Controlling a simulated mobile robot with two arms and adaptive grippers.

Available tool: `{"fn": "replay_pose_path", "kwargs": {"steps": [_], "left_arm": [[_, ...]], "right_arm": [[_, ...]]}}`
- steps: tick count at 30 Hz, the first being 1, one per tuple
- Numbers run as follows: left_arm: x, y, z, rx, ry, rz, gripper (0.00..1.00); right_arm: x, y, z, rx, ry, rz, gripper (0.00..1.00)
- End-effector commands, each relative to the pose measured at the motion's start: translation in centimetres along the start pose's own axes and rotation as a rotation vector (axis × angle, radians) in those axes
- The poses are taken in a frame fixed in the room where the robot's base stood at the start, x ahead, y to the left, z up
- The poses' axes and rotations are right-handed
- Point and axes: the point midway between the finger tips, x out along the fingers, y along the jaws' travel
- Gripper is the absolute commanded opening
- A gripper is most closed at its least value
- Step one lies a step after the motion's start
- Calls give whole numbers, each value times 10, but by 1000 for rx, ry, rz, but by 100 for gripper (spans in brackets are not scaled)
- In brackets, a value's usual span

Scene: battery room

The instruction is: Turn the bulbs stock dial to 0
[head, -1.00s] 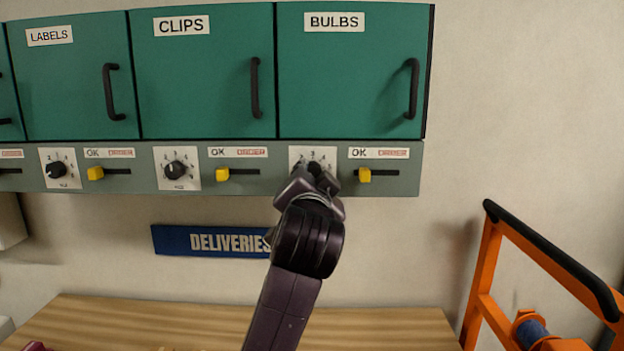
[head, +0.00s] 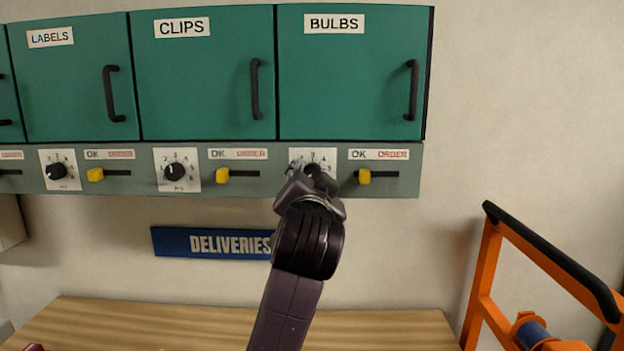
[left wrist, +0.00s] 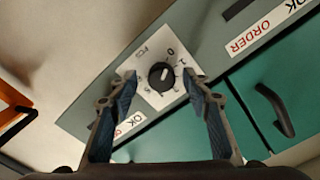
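The bulbs stock dial is a black round knob on a white numbered plate (head: 325,155), under the green BULBS cabinet (head: 345,70). In the head view my left gripper (head: 312,180) covers much of the knob. In the left wrist view the dial (left wrist: 162,77) shows whole, and its white mark points roughly toward the 0; the exact setting is hard to tell. My left gripper (left wrist: 160,80) is open, with one finger on each side of the knob and a visible gap to it.
A yellow slider (head: 364,177) sits right of the dial. The clips dial (head: 175,171) and labels dial (head: 56,171) are to the left. A blue DELIVERIES sign (head: 210,242) hangs below, above a wooden table (head: 150,320). An orange frame (head: 490,265) stands at right.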

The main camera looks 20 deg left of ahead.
Motion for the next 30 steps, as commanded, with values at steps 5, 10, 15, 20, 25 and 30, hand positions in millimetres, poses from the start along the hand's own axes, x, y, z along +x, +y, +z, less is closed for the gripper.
{"fn": "replay_pose_path", "kwargs": {"steps": [5, 10, 15, 20, 25, 30], "left_arm": [[-1, -1, -1, 0, 3, -2, 44], [-14, -1, -2, 0, 6, -2, 44], [-48, 0, -2, -2, 7, 0, 44], [-82, 0, -2, -2, 6, 0, 44], [-108, 0, -1, -1, 3, 0, 44], [-119, 0, 0, 0, 1, -1, 44]], "right_arm": [[0, 2, 1, -1, -1, 2, 63], [0, 1, 0, -1, 0, 1, 63], [0, 1, 0, 0, 0, 1, 63], [0, 0, 0, 0, 0, 0, 63], [0, 0, 0, 0, 0, 0, 63], [0, 0, 0, 0, 0, 0, 63]]}}
